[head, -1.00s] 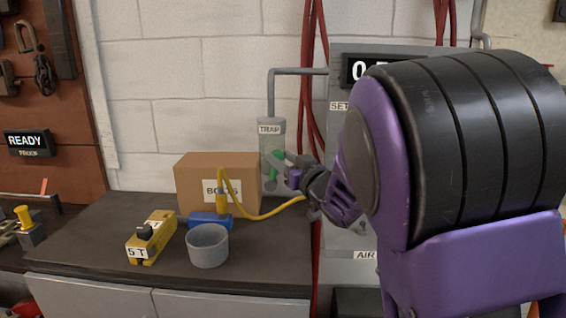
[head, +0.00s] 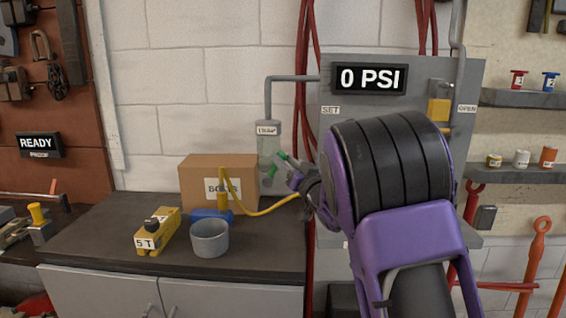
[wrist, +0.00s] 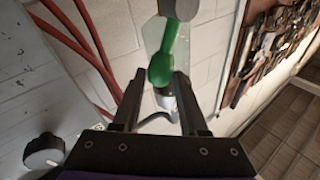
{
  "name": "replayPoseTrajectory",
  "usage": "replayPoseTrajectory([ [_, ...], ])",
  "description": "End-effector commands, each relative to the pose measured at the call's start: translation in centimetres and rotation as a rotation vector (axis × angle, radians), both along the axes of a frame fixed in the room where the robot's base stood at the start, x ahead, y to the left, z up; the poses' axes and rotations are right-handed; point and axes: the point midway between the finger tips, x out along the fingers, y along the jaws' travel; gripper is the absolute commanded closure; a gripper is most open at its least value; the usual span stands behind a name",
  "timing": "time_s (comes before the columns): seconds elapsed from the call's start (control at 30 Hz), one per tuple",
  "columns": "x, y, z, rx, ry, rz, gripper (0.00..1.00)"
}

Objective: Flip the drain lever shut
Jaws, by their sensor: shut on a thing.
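The drain lever is green with a rounded end, and it shows in the wrist view (wrist: 161,68) below a grey round part. My gripper (head: 281,167) reaches in from the right at the trap. In the wrist view its two fingers (wrist: 160,84) stand on either side of the lever's rounded end and are shut on it. The exact contact is hard to see.
The panel (head: 350,92) reads 0 PSI; a yellow valve handle (head: 438,110) is on its right. A cardboard box (head: 190,185), yellow block (head: 158,232), grey cup (head: 209,238) and blue part (head: 203,215) stand on the bench. Red hoses (head: 301,100) hang beside the trap.

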Motion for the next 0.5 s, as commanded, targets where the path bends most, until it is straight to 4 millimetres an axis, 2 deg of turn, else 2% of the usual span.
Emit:
replayPoseTrajectory([
  [0.03, -0.1, -0.3, -0.9, 0.014, 0.013, -0.003, 1.0],
  [0.17, -0.1, -0.9, -1.5, 0.092, 0.013, -0.004, 1.0],
  [0.5, -0.1, -2.4, -3.9, 0.416, 0.007, -0.005, 1.0],
])
